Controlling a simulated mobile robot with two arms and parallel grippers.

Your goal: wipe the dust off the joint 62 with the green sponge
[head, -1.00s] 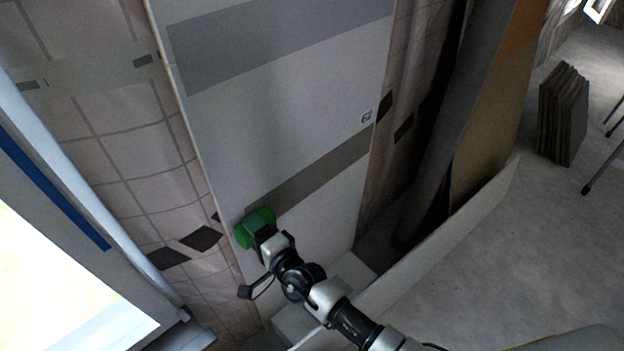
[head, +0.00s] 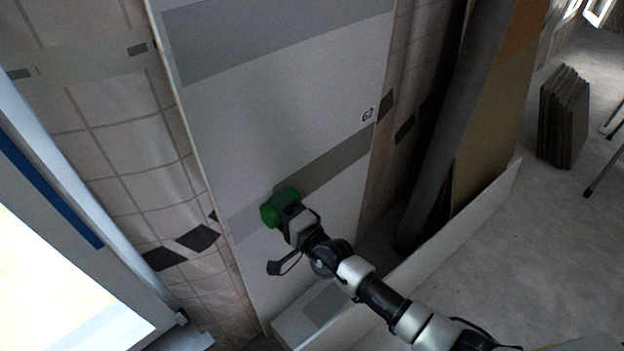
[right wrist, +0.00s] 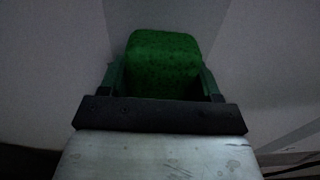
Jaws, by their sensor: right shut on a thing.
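The joint 62 is a grey band (head: 335,165) slanting across the pale panel (head: 280,110), just below the printed label 62 (head: 367,115). It is dark grey to the right of the sponge and lighter at its left end (head: 243,226). My right gripper (head: 290,214) is shut on the green sponge (head: 278,206), which lies over the band left of its middle and appears to touch the panel. In the right wrist view the sponge (right wrist: 163,62) sits between both fingers. The sponge hides the band beneath it. My left gripper is not in view.
A second wide grey band (head: 270,40) crosses the panel higher up. A low white board (head: 440,240) stands at the panel's lower right. A stack of boards (head: 563,115) stands on the open floor at right. A bright window (head: 50,270) is at left.

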